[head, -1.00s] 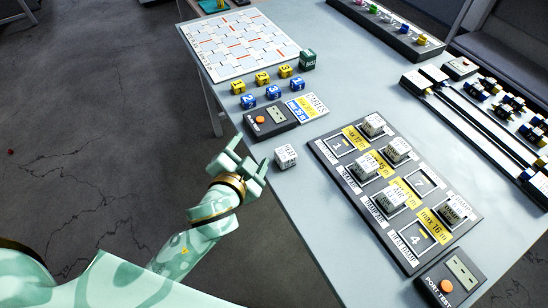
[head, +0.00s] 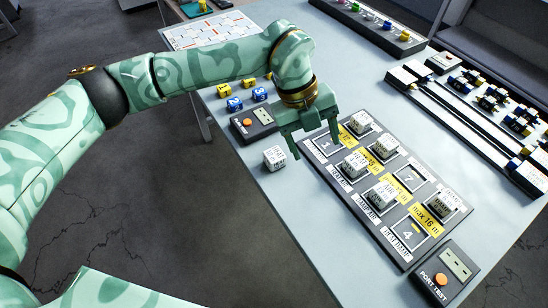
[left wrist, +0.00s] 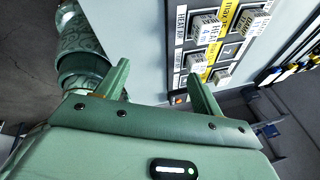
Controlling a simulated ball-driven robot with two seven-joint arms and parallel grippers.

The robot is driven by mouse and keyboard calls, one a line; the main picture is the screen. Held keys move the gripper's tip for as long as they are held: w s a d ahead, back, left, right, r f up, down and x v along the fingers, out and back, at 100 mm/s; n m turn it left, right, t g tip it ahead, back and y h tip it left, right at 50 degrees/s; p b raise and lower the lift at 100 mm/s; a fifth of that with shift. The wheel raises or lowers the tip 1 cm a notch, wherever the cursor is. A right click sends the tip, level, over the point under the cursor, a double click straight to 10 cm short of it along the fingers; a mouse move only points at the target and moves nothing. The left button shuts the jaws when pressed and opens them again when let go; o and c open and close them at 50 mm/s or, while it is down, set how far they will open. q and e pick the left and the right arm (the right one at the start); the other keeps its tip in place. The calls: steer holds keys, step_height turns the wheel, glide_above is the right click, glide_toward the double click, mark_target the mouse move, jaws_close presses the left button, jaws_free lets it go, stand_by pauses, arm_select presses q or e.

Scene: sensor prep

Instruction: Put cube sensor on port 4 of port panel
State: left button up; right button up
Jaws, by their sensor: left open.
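A white lettered cube sensor (head: 274,157) sits loose on the table, just left of the dark port panel (head: 349,203). Port 4 (head: 408,233) is the empty square at the panel's near end, beside a yellow "max 16 m" label. Other white cubes stand on several ports. My left gripper (head: 317,148) is open and empty, fingers pointing down over the panel's far left corner by port 1, right of the loose cube and apart from it. Its spread fingers also show in the left wrist view (left wrist: 158,72), where I cannot make out the loose cube. My right gripper is out of view.
A port tester (head: 443,272) with an orange button stands at the panel's near end. A second tester (head: 252,124) and blue and yellow cubes (head: 234,103) lie behind the loose cube. Dark rails (head: 465,125) run along the right. Table left of the panel's near half is clear.

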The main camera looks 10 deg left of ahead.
arm_select(q)
steer(key=w+a+r+n+t+y, duration=0.1)
steer(key=w+a+r+n+y, duration=0.25)
steer(key=a, duration=0.45)
steer(key=b, duration=0.3)
glide_above(275, 154)
steer(key=shift+y, duration=0.35)
steer(key=f, duration=1.1)
steer(key=shift+w+d, duration=0.1)
steer(key=shift+d, duration=0.1)
steer(key=f, duration=0.2)
steer(key=f+b, duration=0.1)
steer(key=f, duration=0.1)
steer(key=f+b, duration=0.1)
steer(key=f, duration=0.1)
steer(key=shift+a+f, duration=0.1)
steer(key=shift+a, duration=0.15)
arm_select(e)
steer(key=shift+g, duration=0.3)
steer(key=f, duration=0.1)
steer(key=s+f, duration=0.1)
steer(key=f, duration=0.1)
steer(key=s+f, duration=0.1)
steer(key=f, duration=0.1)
arm_select(q)
steer(key=c, duration=1.2)
steer(key=shift+o, duration=0.2)
steer(key=shift+r, duration=0.25)
